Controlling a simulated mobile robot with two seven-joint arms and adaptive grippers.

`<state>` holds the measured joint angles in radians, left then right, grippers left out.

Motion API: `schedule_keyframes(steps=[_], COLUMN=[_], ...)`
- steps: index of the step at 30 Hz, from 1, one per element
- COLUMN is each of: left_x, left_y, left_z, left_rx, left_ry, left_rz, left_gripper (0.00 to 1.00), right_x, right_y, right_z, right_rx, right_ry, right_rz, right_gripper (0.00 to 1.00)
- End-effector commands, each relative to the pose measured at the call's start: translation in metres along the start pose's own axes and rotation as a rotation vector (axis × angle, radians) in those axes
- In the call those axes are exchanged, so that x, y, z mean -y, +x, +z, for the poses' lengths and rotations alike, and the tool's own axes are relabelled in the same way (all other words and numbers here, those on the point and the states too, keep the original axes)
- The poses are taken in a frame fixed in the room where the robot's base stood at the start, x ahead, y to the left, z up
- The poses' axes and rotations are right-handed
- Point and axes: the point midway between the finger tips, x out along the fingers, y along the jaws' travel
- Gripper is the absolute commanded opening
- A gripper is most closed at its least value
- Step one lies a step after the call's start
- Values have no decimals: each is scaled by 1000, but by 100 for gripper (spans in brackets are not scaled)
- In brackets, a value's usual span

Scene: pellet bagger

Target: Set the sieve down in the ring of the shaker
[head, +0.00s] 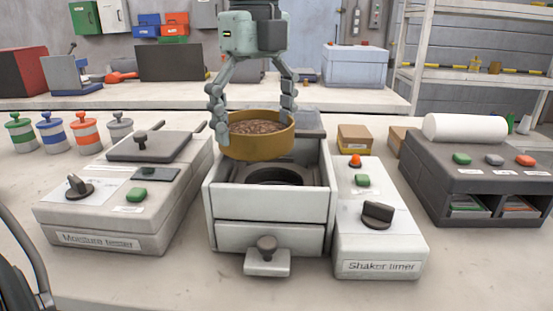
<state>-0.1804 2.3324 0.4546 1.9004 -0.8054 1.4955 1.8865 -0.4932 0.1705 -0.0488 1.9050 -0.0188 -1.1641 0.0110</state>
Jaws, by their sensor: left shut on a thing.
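The sieve (262,148) is a round brass-coloured pan with brown pellets (258,127) in it. My left gripper (252,108) comes down from above with its fingers on opposite sides of the sieve's rim, shut on it. The sieve looks about level and hangs over the shaker (268,206), a white open-topped box. The shaker's dark ring (278,176) shows below the sieve, apart from it in the picture. The sieve hides the ring's far part, so the exact gap is hard to tell. My right gripper is out of view.
The moisture tester (110,238) stands left of the shaker, and the shaker timer (380,250) stands close on its right. Several lidded jars (53,135) are at the left. A dark grey unit (470,185) with a white roll (464,127) is at the right. Bare bench lies in front.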

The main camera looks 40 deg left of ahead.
Motion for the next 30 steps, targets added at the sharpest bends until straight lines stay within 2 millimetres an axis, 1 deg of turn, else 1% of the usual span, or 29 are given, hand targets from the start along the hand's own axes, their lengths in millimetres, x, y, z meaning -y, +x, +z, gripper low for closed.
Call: schedule_keyframes(steps=[1,3,6,11,15,18,21,29,30], left_x=[3,8,12,13,12,13,13,13,13], left_y=[6,12,16,26,46,57,58,60,60], left_z=[-9,-17,-25,-27,-27,-27,-26,-26,-26], left_rx=[0,1,1,-2,-3,-1,0,1,0], left_ry=[3,1,0,0,0,-1,-2,-2,-2], left_rz=[5,4,1,2,2,0,-3,-2,-1], left_gripper=[60,60,60,60,60,60,60,60,93], right_x=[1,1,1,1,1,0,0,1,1], right_y=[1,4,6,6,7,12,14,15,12], right_z=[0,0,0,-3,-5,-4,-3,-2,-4], right_rx=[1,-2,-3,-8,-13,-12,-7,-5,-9], right_ry=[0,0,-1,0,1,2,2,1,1], right_rz=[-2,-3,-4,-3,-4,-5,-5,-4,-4], right_gripper=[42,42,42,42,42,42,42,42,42])
